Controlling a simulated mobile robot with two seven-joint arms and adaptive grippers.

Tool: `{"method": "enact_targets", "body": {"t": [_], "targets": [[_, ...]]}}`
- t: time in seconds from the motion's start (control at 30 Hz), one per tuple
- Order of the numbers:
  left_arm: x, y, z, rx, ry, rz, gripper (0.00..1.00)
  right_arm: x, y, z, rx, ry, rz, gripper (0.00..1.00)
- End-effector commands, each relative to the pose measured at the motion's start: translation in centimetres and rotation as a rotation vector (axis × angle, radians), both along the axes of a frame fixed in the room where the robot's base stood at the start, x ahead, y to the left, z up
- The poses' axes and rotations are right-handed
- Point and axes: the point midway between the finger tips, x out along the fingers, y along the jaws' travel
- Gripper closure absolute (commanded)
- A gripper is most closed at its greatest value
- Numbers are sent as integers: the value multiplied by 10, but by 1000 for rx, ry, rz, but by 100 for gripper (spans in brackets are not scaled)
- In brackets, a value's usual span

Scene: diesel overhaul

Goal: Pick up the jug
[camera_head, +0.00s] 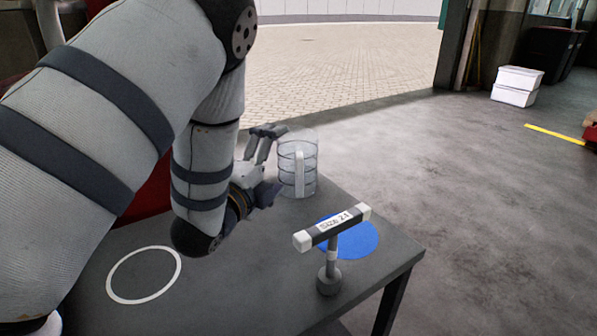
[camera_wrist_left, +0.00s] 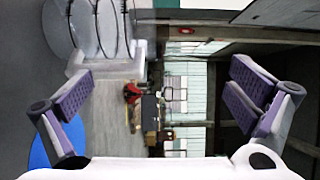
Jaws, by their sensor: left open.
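The jug (camera_head: 297,170) is clear with dark ring lines and a pale upright handle. It stands upright on the grey table, near its far edge in the head view. My left gripper (camera_head: 272,162) is just left of the jug, its fingers spread and nothing between them. In the left wrist view the jug (camera_wrist_left: 90,30) shows in part at the upper left, beyond the fingers of the open left gripper (camera_wrist_left: 160,105). The gripper looks apart from the jug. My right gripper is not in view.
A T-handled tool (camera_head: 332,230) labelled "Size 24" stands on the table (camera_head: 235,290) in front of the jug, by a blue disc (camera_head: 362,240). A white ring (camera_head: 112,284) marks the table's left part. White boxes (camera_head: 516,86) sit on the floor far right.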

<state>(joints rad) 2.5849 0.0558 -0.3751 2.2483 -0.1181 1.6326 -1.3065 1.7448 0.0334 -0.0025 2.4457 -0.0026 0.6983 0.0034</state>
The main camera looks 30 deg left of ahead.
Motion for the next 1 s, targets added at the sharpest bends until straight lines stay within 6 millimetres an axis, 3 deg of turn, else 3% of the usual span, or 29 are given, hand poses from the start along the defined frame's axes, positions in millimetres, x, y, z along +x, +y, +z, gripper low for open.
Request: {"method": "enact_targets", "body": {"t": [0.03, 0.1, 0.27, 0.47, 0.7, 0.97, 1.0], "targets": [[-1, 1, -21, -3, 13, 3, 0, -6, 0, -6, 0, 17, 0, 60], [-1, 1, -43, -3, 16, 3, 0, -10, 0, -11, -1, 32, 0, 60], [-1, 1, -79, -3, 12, 3, 0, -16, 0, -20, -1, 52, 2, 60], [25, 4, -72, -1, 0, 1, 0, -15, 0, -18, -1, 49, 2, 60], [69, 11, -73, -1, 3, 1, 0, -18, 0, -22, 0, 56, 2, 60], [74, 11, -72, -1, 4, 1, 0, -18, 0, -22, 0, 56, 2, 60], [74, 11, -72, -1, 4, 1, 9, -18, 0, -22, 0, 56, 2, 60]]}}
